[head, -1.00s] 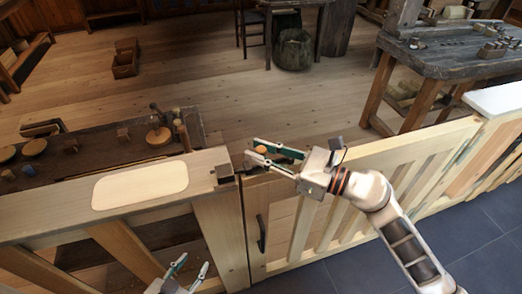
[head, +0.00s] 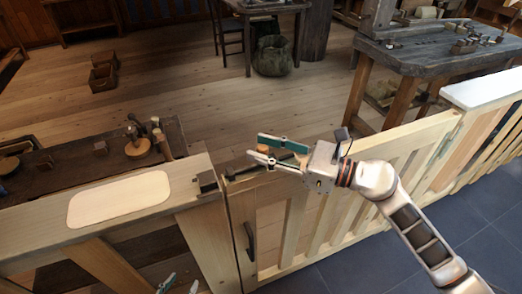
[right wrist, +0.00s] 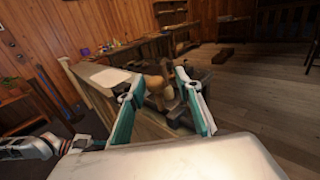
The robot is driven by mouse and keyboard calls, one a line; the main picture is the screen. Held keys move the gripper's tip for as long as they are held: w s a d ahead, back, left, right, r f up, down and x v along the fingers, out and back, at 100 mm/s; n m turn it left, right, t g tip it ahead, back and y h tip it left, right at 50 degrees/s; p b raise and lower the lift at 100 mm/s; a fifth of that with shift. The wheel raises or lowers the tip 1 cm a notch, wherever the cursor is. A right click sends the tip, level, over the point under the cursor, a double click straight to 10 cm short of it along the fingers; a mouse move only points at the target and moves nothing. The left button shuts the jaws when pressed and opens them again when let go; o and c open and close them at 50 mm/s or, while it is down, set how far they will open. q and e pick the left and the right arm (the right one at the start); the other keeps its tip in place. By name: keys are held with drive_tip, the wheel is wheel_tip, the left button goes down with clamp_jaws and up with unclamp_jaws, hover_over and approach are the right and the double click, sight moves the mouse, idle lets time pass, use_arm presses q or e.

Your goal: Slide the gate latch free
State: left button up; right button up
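The slatted wooden gate (head: 290,215) stands beside a post, with a dark handle (head: 249,241) on its face. Its dark latch bar (head: 243,172) lies along the top rail and carries a round wooden knob (head: 264,149). The dark keeper (head: 208,184) is on the post top; a gap appears between it and the bar. My right gripper (head: 257,148) is open, its fingers apart on either side of the knob, which also shows between them in the right wrist view (right wrist: 155,84). Contact is unclear. My left gripper (head: 182,283) is open, partly cut off at the bottom edge.
A counter with a pale inlaid panel (head: 120,198) is left of the gate. Behind it, a dark bench (head: 75,172) holds turned pieces. A heavy worktable (head: 440,55) stands at the back right. The wooden floor behind the gate is mostly clear.

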drive_tip(key=shift+s, duration=0.15)
drive_tip(key=v, duration=1.2)
idle(0.3)
drive_tip(key=d+f+m+t+h, duration=0.25)
drive_tip(key=f+m, duration=0.25)
drive_tip(key=m, duration=0.5)
drive_tip(key=w+d+f+m+t+h, duration=0.1)
drive_tip(key=d+f+m+t+h, duration=0.2)
drive_tip(key=m, duration=0.6)
drive_tip(key=d+f+m+t+h, duration=0.1)
drive_tip(key=f+m+t+h, duration=0.25)
drive_tip(key=f+m, duration=0.45)
drive_tip(key=s+a+f+m+g+h, duration=0.1)
drive_tip(key=s+f+m+g+h, duration=0.1)
drive_tip(key=s+f+m, duration=0.4)
drive_tip(key=s+f+m+g+h, duration=0.2)
drive_tip(key=s+f+m+g, duration=0.2)
drive_tip(key=s+f+m, duration=0.3)
wheel_tip(320, 180, down, 6)
drive_tip(key=m, duration=0.4)
drive_tip(key=shift+a+g, duration=0.3)
drive_tip(key=shift+a, duration=0.1)
